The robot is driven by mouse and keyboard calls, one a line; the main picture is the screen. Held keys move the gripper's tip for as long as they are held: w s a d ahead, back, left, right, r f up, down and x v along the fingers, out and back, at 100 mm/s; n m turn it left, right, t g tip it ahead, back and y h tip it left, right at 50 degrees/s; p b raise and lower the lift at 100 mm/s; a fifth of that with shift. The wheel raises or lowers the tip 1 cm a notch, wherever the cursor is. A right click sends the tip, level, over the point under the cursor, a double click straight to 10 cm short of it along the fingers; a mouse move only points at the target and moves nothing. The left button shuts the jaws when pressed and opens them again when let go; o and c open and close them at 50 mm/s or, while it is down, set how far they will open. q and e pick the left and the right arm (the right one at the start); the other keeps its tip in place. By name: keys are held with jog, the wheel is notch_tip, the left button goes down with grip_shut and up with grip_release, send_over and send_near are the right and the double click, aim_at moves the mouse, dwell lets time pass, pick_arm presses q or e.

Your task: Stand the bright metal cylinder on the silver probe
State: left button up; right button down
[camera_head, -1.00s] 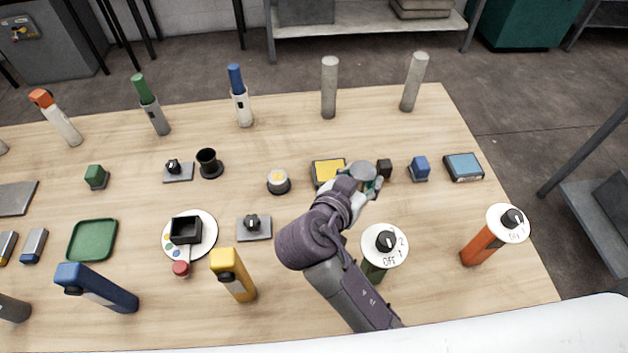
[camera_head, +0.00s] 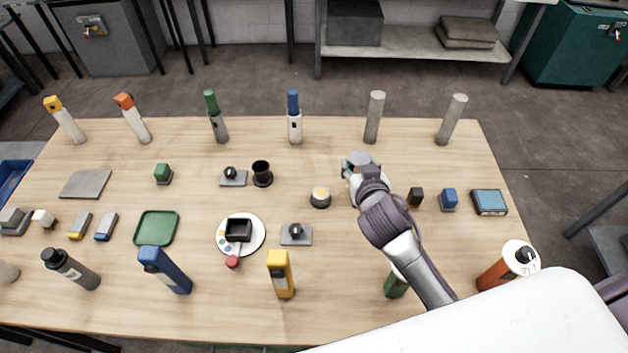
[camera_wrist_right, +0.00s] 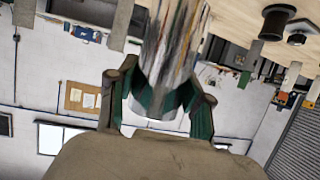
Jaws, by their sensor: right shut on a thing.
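The bright metal cylinder (camera_wrist_right: 174,45) is shiny and reflective, held between the fingers of my right gripper (camera_wrist_right: 160,108) in the right wrist view. In the head view my right gripper (camera_head: 360,172) is over the table's right half, with the grey end of the cylinder (camera_head: 357,159) at its tip. Two plain grey upright rods stand at the back right, one nearer the gripper (camera_head: 374,118) and one further right (camera_head: 452,120). I cannot tell for sure which object is the silver probe. My left gripper is out of view.
Bottles with blue (camera_head: 294,118) and green (camera_head: 218,118) tops stand behind. The table between gripper and rods is clear.

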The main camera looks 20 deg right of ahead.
jog(key=shift+w+a+f+p, duration=0.3)
jog(key=shift+w+a+f, duration=0.85)
jog(key=shift+f, duration=0.4)
jog(key=shift+w+a+f+p, duration=0.3)
jog(key=shift+w+a+f, duration=0.8)
jog(key=shift+f, duration=0.5)
jog(key=shift+w+a+f+p, duration=0.3)
jog(key=shift+w+a+f, duration=0.85)
jog(key=shift+f, duration=0.4)
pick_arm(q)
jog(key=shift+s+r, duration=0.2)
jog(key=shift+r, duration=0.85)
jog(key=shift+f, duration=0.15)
pick_arm(e)
jog(key=shift+f, duration=0.1)
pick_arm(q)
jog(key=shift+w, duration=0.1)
pick_arm(e)
jog(key=shift+c, duration=2.4)
grip_release()
jog(key=shift+s+f, duration=0.1)
jog(key=shift+s, duration=0.05)
